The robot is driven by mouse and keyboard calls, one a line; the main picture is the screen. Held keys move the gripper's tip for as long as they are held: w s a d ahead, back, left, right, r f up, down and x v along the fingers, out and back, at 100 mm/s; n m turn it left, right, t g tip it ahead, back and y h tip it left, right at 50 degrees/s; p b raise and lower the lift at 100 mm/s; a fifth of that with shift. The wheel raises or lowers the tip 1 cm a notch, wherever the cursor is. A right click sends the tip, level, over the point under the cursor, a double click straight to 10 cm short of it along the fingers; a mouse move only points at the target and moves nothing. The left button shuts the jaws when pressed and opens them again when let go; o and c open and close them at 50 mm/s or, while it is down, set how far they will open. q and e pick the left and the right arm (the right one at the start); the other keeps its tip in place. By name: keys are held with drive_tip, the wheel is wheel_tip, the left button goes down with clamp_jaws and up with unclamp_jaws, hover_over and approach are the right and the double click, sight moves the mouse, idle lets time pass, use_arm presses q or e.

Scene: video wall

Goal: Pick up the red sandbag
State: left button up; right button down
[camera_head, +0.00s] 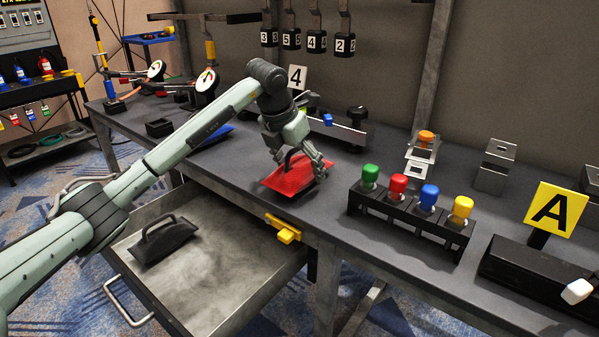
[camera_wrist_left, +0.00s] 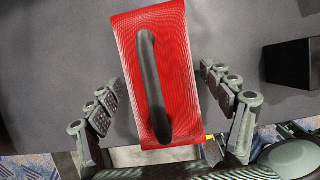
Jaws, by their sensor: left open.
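The red sandbag (camera_head: 288,178) lies on the grey table near its front edge, above the open drawer. It has a black arched handle, which shows in the wrist view (camera_wrist_left: 152,85) running along the bag's length. My left gripper (camera_head: 305,165) is open at the bag, at its right side in the head view. In the left wrist view the red sandbag (camera_wrist_left: 180,60) lies between the two spread fingers of my left gripper (camera_wrist_left: 165,115), with the handle between them too. I cannot tell whether the fingers touch the bag. My right gripper is not in view.
An open drawer (camera_head: 225,262) below holds a black sandbag (camera_head: 163,240). A blue sandbag (camera_head: 213,135) lies behind my left arm. A black rack (camera_head: 408,222) with coloured knobs stands to the right. A yellow latch (camera_head: 284,231) sits on the drawer's edge.

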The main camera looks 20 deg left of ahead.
use_arm(q)
drive_tip(key=shift+c, duration=0.2)
clamp_jaws()
drive_tip(key=shift+w+r, duration=0.15)
idle(0.4)
